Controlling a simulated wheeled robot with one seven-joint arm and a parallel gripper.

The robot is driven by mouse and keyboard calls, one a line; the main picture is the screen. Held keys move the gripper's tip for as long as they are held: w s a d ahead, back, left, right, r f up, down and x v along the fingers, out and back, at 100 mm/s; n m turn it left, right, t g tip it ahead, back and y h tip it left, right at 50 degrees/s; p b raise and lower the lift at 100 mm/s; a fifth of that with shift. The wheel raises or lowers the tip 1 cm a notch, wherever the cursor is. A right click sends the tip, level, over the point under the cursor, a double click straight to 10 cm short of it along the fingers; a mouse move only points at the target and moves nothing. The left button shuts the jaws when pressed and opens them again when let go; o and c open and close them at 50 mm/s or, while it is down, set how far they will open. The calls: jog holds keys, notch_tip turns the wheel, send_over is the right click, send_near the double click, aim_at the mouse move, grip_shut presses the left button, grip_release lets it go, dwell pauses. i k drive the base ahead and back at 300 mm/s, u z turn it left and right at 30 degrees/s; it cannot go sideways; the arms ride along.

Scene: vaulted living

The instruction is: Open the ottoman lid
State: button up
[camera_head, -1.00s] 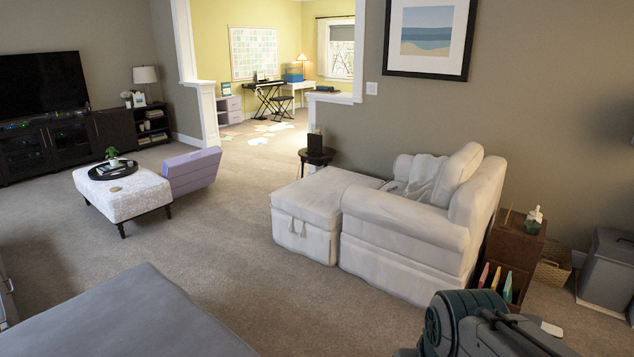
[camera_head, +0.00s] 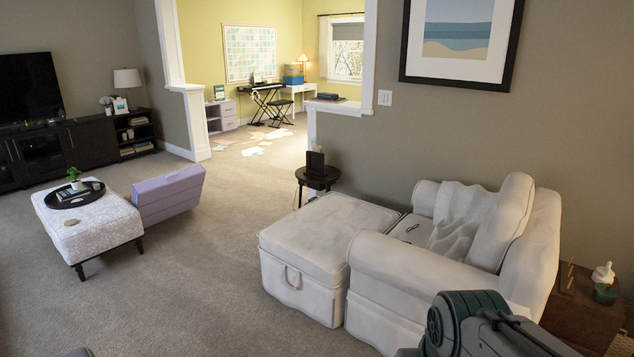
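The white ottoman (camera_head: 303,284) stands on the carpet in the middle of the head view, against the front of the white armchair (camera_head: 387,287). Its lid (camera_head: 328,228) lies flat and looks shut. A strap handle (camera_head: 291,277) hangs on its front left face. A second, patterned white ottoman (camera_head: 93,233) with dark legs stands at the left and carries a round black tray. Part of my arm (camera_head: 468,325) shows at the bottom right, in front of the armchair. My gripper is not in view.
A purple box-like seat (camera_head: 168,193) stands beside the patterned ottoman. A small round black table (camera_head: 318,176) is behind the white ottoman. A brown side cabinet (camera_head: 583,307) is right of the armchair. Open carpet (camera_head: 195,290) lies left of the white ottoman.

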aim_at(315, 239)
jog(key=i, duration=2)
jog(key=u, duration=2.35)
jog(key=i, duration=1.2)
jog(key=z, duration=1.4)
